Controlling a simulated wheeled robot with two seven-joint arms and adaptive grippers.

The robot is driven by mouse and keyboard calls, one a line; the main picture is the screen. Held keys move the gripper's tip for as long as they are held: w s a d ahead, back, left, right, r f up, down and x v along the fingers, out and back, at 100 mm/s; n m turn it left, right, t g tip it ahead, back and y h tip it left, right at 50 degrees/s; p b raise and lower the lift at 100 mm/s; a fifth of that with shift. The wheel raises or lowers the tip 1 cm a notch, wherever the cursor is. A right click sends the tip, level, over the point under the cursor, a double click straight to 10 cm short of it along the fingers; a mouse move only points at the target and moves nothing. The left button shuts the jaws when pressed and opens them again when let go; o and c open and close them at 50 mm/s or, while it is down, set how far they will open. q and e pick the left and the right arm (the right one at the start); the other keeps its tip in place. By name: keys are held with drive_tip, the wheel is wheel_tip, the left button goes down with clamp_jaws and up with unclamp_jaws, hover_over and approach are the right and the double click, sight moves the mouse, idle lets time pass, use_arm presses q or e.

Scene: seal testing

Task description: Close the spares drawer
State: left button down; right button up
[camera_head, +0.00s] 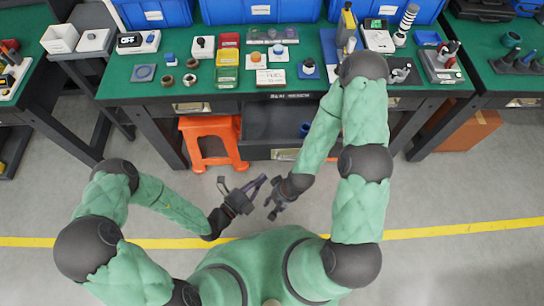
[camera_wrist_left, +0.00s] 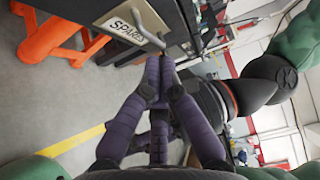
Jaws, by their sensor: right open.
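The spares drawer (camera_head: 265,125) is a dark drawer pulled out from under the middle of the green-topped bench, with its interior showing from above. Its front carries a pale label (camera_head: 285,155), and the left wrist view shows the label reading SPARES (camera_wrist_left: 124,30) beside a metal bar handle (camera_wrist_left: 147,30). My left gripper (camera_head: 264,179) is in front of the drawer; its purple fingers come together at the tips (camera_wrist_left: 160,62), with nothing seen between them. The tips are close to the handle; I cannot tell if they touch. My right gripper (camera_head: 272,206) is open and empty, farther from the drawer.
An orange stool (camera_head: 208,127) stands just left of the drawer under the bench (camera_head: 125,92). Bench legs stand on both sides. Blue bins (camera_head: 262,10) and several small parts and instruments are on top. The grey floor (camera_head: 180,225) in front is clear, crossed by a yellow line.

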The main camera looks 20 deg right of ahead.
sight(281, 148)
use_arm(q)
drive_tip(key=w+d+b, duration=0.1)
drive_tip(key=w+d, duration=0.2)
drive_tip(key=w+d+b, duration=0.2)
drive_tip(key=w+d, duration=0.1)
drive_tip(key=w, duration=0.1)
drive_tip(key=shift+w+d, duration=0.1)
drive_tip(key=shift+d, duration=0.2)
use_arm(e)
wheel_tip(281, 148, down, 4)
drive_tip(key=shift+r, duration=0.25)
use_arm(q)
drive_tip(key=shift+w, duration=0.1)
